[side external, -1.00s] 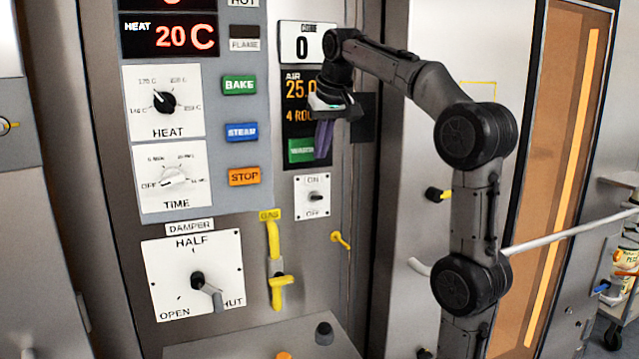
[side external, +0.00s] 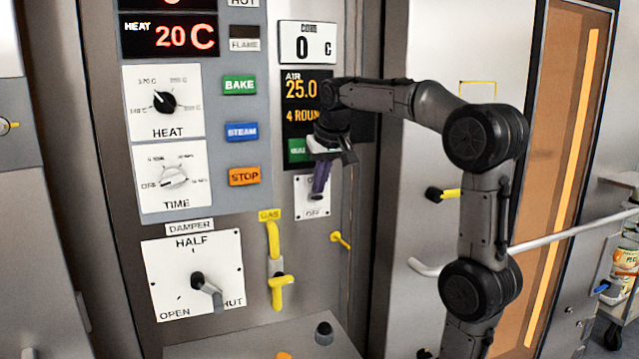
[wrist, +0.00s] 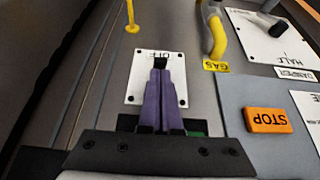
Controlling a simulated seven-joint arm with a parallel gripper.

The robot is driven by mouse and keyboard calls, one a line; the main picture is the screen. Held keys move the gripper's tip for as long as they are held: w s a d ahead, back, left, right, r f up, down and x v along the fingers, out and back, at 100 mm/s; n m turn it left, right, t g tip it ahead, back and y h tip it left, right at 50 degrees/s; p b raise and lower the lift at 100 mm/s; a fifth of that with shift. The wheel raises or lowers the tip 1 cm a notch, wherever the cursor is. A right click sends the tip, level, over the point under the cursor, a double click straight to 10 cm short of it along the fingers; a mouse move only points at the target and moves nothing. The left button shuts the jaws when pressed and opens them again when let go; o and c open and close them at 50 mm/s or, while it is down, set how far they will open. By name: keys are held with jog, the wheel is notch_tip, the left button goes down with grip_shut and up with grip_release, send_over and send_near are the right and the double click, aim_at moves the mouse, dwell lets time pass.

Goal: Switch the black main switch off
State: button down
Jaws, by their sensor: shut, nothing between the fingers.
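The main switch is on a white plate (side external: 326,208) with a screw at each corner, on the oven's front panel. Its OFF label shows at the bottom in the side view; the ON label is covered by my gripper. My gripper (side external: 318,196) is shut and empty, its purple fingers pointing down in front of the plate. In the wrist view the plate (wrist: 137,90) appears upside down, behind my fingers (wrist: 165,78). A black piece, apparently the switch lever (wrist: 159,62), shows just beyond the fingertips. I cannot tell whether they touch it or which way it is set.
Left of the switch are the orange STOP button (side external: 244,176) and the yellow gas valve handle (side external: 277,281). A small yellow lever (side external: 341,240) sticks out lower right of the plate. A ledge with a black knob (side external: 324,333) lies below. The panel directly beneath the plate is clear.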

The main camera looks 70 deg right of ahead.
jog(key=shift+s+a+f+t+h, duration=0.25)
jog(key=shift+f+t+h, duration=0.05)
jog(key=shift+t+h, duration=0.3)
jog(key=shift+s+a+f+t+h, duration=0.2)
jog(key=shift+f+t+h, duration=0.05)
jog(key=shift+f, duration=0.25)
jog(key=shift+s+a+f+t+h, duration=0.2)
jog(key=shift+f+t+h, duration=0.05)
jog(key=shift+f, duration=0.2)
jog(key=shift+r, duration=0.15)
jog(key=shift+r, duration=0.7)
